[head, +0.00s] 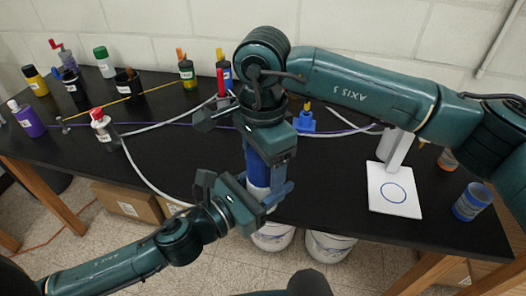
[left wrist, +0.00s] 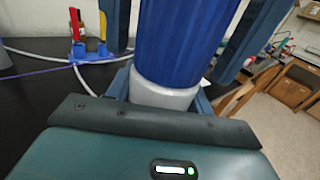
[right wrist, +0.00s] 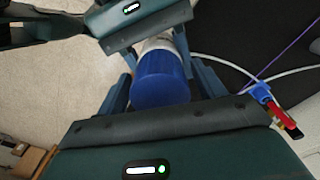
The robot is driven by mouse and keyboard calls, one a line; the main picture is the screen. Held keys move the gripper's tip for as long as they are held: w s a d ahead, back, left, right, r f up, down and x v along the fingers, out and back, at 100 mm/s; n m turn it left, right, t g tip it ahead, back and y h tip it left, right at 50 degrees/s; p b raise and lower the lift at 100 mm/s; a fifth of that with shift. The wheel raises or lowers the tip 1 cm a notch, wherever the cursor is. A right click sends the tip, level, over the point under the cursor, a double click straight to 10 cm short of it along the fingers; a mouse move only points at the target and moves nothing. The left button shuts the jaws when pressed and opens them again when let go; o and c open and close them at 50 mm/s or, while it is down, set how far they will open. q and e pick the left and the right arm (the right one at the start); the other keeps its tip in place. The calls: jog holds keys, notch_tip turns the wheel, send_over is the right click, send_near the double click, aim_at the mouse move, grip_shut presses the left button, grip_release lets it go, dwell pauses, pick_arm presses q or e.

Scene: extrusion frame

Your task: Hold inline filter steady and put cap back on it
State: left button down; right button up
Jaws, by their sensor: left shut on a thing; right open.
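The inline filter stands roughly upright between my grippers at the table's front edge. Its long blue part (head: 257,167) is above and its whitish part (head: 258,198) below; the blue part (left wrist: 185,42) and whitish part (left wrist: 163,93) meet in the left wrist view. My left gripper (head: 268,194) is shut on the filter low down, from the front. My right gripper (head: 262,160) is above, open, with its fingers on both sides of the blue part (right wrist: 160,82). A gap shows beside it in the right wrist view. I cannot tell whether the blue part is the cap or is fully seated.
A white pad with a blue circle (head: 378,199) lies to the right, near a blue labelled jar (head: 472,202). A blue holder (head: 304,122) with tools stands behind the arms. Several bottles and hoses occupy the left and back. White buckets (head: 330,246) are under the table.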

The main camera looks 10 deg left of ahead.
jog(key=shift+c, duration=0.4)
jog(key=c, duration=0.9)
jog(key=o, duration=1.2)
jog(key=shift+c, duration=0.2)
notch_tip(320, 180, up, 12)
